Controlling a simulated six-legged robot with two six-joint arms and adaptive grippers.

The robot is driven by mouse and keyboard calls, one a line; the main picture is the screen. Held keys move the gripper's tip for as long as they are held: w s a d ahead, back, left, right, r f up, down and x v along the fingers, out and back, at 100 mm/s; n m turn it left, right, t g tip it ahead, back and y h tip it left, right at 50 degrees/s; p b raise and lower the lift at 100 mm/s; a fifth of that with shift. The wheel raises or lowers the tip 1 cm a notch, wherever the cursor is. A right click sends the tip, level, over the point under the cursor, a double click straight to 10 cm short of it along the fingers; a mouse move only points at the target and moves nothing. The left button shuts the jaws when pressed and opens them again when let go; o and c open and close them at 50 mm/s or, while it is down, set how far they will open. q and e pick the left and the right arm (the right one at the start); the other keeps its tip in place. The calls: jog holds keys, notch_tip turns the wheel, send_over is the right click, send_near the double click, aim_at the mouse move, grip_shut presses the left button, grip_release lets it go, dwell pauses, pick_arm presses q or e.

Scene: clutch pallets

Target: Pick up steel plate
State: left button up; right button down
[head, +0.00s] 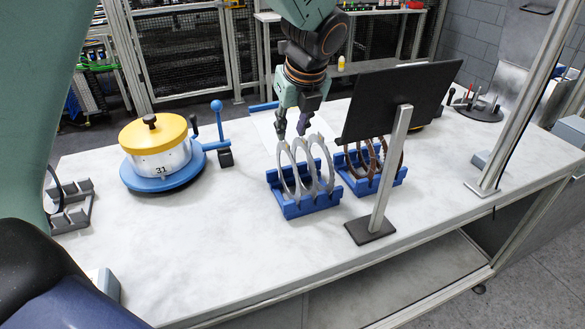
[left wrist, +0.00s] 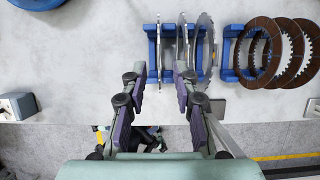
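Several thin grey steel plates (head: 328,169) stand upright as rings in a blue slotted rack (head: 305,205) on the table. In the left wrist view the steel plates (left wrist: 205,45) show nearly edge-on in their rack (left wrist: 152,47). My left gripper (head: 291,136) is open and empty, near the far upper edge of these plates in the head view. In the left wrist view its fingertips (left wrist: 161,74) are apart, with the leftmost plate seen in line with the gap between them. I cannot tell how far they are from it. My right gripper is out of view.
A second blue rack (head: 398,177) beside it holds brown friction plates (left wrist: 263,55). A black screen on a stand (head: 390,165) partly hides them in the head view. A yellow-lidded pot (head: 152,137) stands on a blue base at left.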

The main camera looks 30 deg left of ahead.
aim_at(286, 145)
pick_arm(q)
jog(key=b+x, duration=0.1)
jog(key=x, duration=0.5)
jog(key=shift+w+f, duration=0.1)
jog(key=shift+f, duration=0.35)
jog(key=shift+a, duration=0.45)
jog(key=shift+d+r, duration=0.15)
jog(key=shift+d, duration=0.25)
jog(key=c, duration=0.4)
grip_shut()
jog(key=shift+s+a, duration=0.2)
jog(key=shift+a, duration=0.05)
jog(key=shift+w+d, duration=0.2)
jog(key=shift+w, duration=0.05)
